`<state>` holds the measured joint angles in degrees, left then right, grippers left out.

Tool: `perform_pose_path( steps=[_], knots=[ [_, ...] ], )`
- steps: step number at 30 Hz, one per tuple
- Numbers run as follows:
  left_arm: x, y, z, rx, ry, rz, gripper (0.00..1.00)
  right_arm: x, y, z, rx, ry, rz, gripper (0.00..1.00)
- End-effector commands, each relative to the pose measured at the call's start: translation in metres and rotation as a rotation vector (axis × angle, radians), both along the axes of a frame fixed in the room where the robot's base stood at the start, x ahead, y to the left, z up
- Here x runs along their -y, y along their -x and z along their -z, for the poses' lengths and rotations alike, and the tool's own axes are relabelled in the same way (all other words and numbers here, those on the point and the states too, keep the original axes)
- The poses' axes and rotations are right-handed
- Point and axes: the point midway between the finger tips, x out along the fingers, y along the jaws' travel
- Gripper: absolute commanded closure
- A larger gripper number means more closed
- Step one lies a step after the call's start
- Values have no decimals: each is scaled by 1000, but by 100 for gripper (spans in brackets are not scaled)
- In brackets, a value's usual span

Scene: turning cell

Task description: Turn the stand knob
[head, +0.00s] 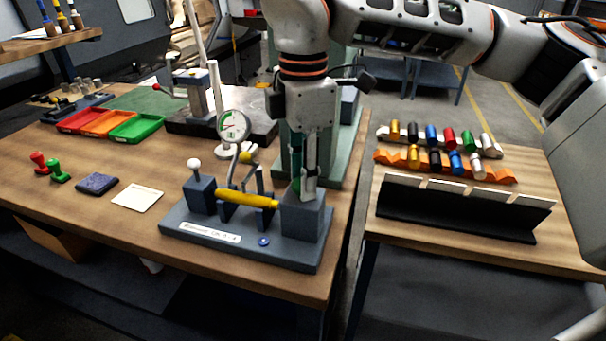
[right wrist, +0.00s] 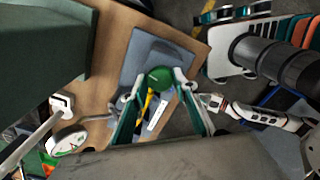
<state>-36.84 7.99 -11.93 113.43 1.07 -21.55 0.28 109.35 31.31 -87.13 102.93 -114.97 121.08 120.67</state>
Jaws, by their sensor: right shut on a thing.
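The grey stand (head: 245,245) sits at the front right corner of the wooden bench. A yellow-handled part (head: 248,199) lies across it between a left block with a white ball-topped lever (head: 194,164) and a right block (head: 312,221). My right gripper (head: 304,188) points down over the right block. In the right wrist view, a round green knob (right wrist: 159,78) sits between its fingertips, and the gripper is shut on it. In the head view the fingers hide the knob. My left gripper is not in view.
A dial gauge (head: 233,126) stands just behind the stand, close left of my right gripper. A green column (head: 345,150) rises behind it. Red, orange and green trays (head: 136,127) lie further left. A second table with coloured cylinders (head: 430,135) stands right, across a gap.

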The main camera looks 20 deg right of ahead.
Motion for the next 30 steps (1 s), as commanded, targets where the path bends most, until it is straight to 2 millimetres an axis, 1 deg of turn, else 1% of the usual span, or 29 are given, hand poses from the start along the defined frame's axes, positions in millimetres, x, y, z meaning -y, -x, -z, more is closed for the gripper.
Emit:
perform_pose_path(
  steps=[7, 22, 23, 24, 25, 30],
  knots=[
    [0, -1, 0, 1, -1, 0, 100, 0, -1, -1, 4, -2, 73, 93],
    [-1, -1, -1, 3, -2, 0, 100, 0, -1, -2, 5, -2, 88, 93],
    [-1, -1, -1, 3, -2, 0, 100, 0, -1, -2, 5, -2, 88, 66],
    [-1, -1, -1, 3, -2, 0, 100, 0, -1, -2, 4, -2, 88, 56],
    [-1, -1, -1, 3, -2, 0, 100, 0, -1, -2, 4, -2, 88, 55],
    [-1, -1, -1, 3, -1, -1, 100, 0, -1, -1, 2, -1, 87, 55]
  ],
)
